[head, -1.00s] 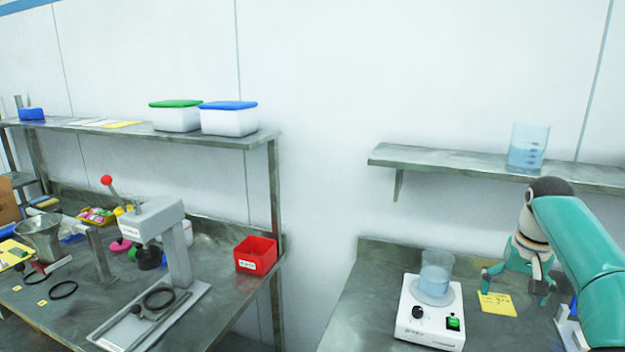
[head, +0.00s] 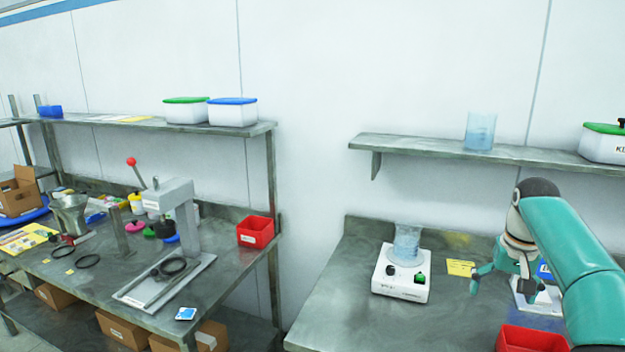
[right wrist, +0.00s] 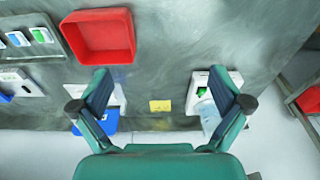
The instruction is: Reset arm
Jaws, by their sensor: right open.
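My right arm (head: 572,245) comes in from the right of the head view, over the right bench. Its teal gripper (head: 505,286) hangs above the bench, to the right of the hot plate and yellow note. In the right wrist view the gripper (right wrist: 162,88) shows its two fingers spread wide, with nothing between them but bench top and the yellow note (right wrist: 160,106) below. My left gripper is in neither view.
A white stirrer (head: 400,280) carries a beaker (head: 406,243) of liquid. A red bin (head: 530,341) stands near the arm. Another beaker (head: 480,133) is on the wall shelf (head: 430,145). The left bench (head: 225,268) holds a press (head: 178,195) and a red bin (head: 256,232). The right bench's front left is clear.

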